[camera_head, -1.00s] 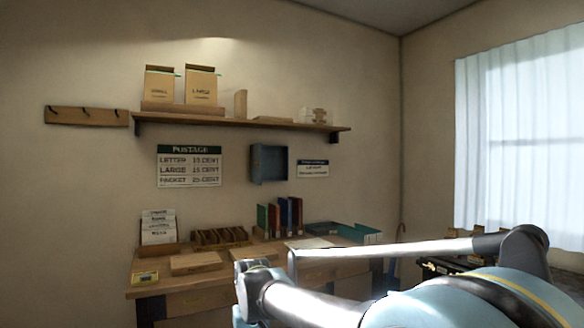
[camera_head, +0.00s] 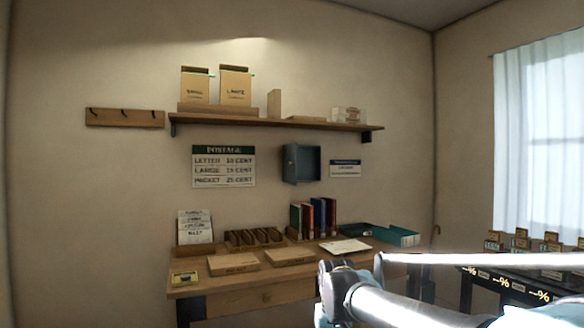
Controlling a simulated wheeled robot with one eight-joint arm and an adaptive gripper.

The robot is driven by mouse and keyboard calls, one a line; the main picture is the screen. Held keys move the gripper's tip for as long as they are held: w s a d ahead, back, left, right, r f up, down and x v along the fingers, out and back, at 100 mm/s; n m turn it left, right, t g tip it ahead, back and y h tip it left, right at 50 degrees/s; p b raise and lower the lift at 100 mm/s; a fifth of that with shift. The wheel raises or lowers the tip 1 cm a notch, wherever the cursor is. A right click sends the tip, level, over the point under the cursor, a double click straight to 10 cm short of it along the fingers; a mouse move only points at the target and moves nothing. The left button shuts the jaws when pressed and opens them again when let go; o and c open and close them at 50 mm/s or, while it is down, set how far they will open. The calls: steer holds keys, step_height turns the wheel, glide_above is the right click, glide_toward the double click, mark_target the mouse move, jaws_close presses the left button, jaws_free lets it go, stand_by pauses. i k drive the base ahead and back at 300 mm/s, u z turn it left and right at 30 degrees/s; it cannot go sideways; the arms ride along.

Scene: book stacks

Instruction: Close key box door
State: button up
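The key box (camera_head: 309,163) is a small blue-grey box on the wall under the shelf, between two signs. Its door (camera_head: 290,163) stands open, hinged at the left and swung out towards me, so the inside of the box shows. The inside is too small to make out any keys. My arm (camera_head: 385,303) crosses the lower right, below the box and well apart from it. My gripper cannot be made out in this view.
A wooden shelf (camera_head: 350,126) with packets runs above the box. Below is a desk (camera_head: 212,283) with books (camera_head: 318,218), a teal tray (camera_head: 396,235) and sorting racks. A dark table with small boxes (camera_head: 520,243) stands at right.

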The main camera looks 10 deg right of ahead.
mark_target(291, 148)
steer(key=z, duration=0.05)
steer(key=i, duration=1)
steer(key=u, duration=0.1)
